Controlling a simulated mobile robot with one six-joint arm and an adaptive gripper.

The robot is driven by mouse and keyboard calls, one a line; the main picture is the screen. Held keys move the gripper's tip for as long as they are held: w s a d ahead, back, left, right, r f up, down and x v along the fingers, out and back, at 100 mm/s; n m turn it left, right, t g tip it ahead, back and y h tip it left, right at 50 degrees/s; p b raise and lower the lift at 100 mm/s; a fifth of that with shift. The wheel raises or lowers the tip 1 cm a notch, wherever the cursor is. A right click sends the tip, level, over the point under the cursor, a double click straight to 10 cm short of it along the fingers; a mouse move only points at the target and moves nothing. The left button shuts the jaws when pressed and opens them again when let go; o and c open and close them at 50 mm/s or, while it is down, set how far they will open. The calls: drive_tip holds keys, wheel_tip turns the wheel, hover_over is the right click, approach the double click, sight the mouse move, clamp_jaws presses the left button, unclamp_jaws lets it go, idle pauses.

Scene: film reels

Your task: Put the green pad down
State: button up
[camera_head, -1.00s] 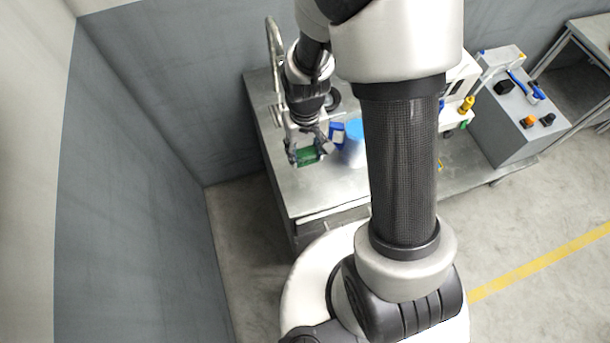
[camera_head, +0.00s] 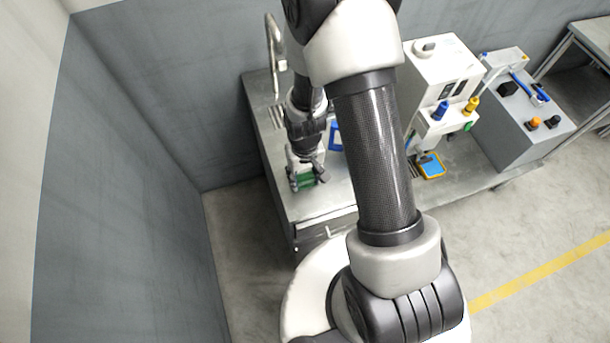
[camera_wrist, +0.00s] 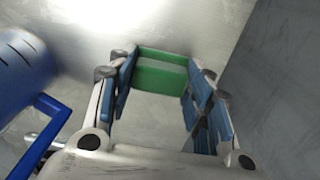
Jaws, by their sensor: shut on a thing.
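The green pad (camera_head: 303,181) is a small green block in my gripper (camera_head: 305,178), over the left part of the metal counter (camera_head: 328,200). In the wrist view the green pad (camera_wrist: 160,75) sits between the blue-lined fingers of my gripper (camera_wrist: 158,82), which are shut on its two ends. Bare metal shows around and beyond the pad. I cannot tell whether the pad touches the counter or is held just above it.
A blue thing with a handle (camera_wrist: 30,95) is close on the left in the wrist view. A tap (camera_head: 274,50) stands at the counter's back left. A white machine (camera_head: 440,85), a blue-yellow tray (camera_head: 430,166) and a grey control box (camera_head: 525,105) are to the right.

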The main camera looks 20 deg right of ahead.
drive_tip(key=shift+f, duration=0.2)
drive_tip(key=o, duration=0.9)
drive_tip(key=shift+o, duration=0.2)
drive_tip(key=shift+r, duration=0.1)
wheel_tip(320, 180, up, 12)
drive_tip(key=p, duration=0.4)
wheel_tip(320, 180, up, 10)
drive_tip(key=t, duration=0.1)
hover_over(305, 177)
drive_tip(key=s+r+t, duration=0.3)
drive_tip(key=s+r, duration=1.2)
drive_tip(key=r, duration=0.1)
drive_tip(key=shift+r+t, duration=0.3)
drive_tip(key=shift+r, duration=0.1)
